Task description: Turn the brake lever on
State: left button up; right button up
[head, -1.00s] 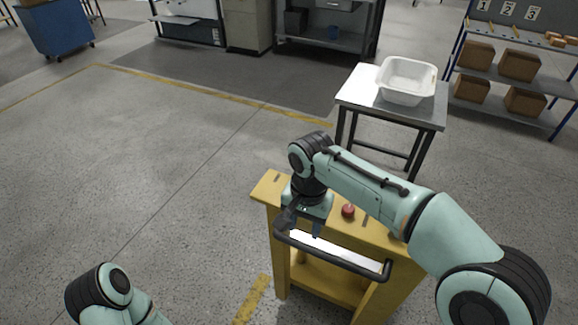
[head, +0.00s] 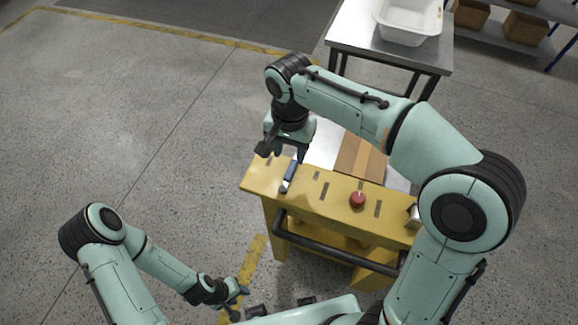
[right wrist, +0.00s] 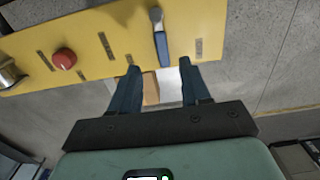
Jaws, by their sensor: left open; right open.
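The brake lever (head: 289,177), with a blue grip and a grey metal end, stands near the left end of the yellow cart top (head: 320,193). My right gripper (head: 289,154) is just behind the lever in the head view, open and empty. In the right wrist view the lever (right wrist: 161,44) points between the two spread fingers of the right gripper (right wrist: 159,67), with no finger seen touching it. My left gripper (head: 238,300) is open and empty, low beside the cart, far from the lever.
A red knob (head: 357,200) and several dark slots are on the yellow top, with a metal cylinder (head: 413,215) at the right end. A black handle bar (head: 330,254) runs along the cart's front. A steel table (head: 350,30) with a white tub (head: 408,38) stands behind.

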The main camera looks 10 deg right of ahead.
aim_at(289, 173)
jog(key=f, duration=0.4)
jog(key=f+b, duration=0.1)
jog(key=f, duration=0.4)
jog(key=shift+w, duration=0.2)
jog(key=shift+r, duration=0.1)
grip_shut()
